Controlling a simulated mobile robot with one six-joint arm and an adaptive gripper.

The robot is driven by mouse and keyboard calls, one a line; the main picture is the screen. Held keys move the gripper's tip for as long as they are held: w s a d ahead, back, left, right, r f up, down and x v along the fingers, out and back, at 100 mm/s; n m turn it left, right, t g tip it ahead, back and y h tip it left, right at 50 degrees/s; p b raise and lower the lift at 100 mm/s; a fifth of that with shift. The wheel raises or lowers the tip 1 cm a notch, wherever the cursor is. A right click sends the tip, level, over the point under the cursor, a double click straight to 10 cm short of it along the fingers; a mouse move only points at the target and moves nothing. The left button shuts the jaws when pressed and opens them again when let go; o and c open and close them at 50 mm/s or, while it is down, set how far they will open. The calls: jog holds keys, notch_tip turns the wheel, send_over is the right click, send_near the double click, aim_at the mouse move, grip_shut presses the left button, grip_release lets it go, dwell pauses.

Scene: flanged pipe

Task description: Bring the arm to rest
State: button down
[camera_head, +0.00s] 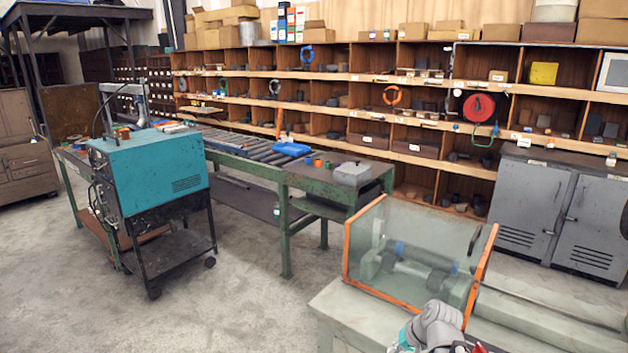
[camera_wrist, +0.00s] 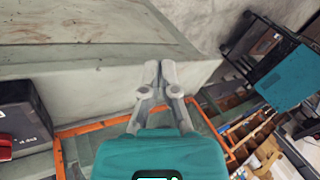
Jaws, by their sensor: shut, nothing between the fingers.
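My gripper (camera_wrist: 160,68) shows in the wrist view with its two grey fingers together and nothing between them; its teal body fills the bottom middle. Its fingertips overlap the pale grey edge of a bench (camera_wrist: 95,95) in the picture; I cannot tell the gap. In the head view, grey and teal parts (camera_head: 437,327) at the bottom edge look like my arm; the fingers cannot be made out there. They overlap the front of a pale bench (camera_head: 352,322).
A clear guard with orange edges (camera_head: 347,240) stands on the bench around a machine. A teal machine (camera_head: 150,172) on a wheeled cart, a green-framed roller table (camera_head: 265,170), grey cabinets (camera_head: 560,215) and wooden shelves (camera_head: 340,95) stand around. The floor (camera_head: 240,300) at front left is clear.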

jog(key=s+a+n+g+h+p, duration=0.2)
jog(key=s+a+n+g+h, duration=0.1)
jog(key=s+h, duration=0.1)
jog(key=shift+s+a+r+h, duration=0.2)
jog(key=shift+s+a+h, duration=0.1)
jog(key=shift+s, duration=0.35)
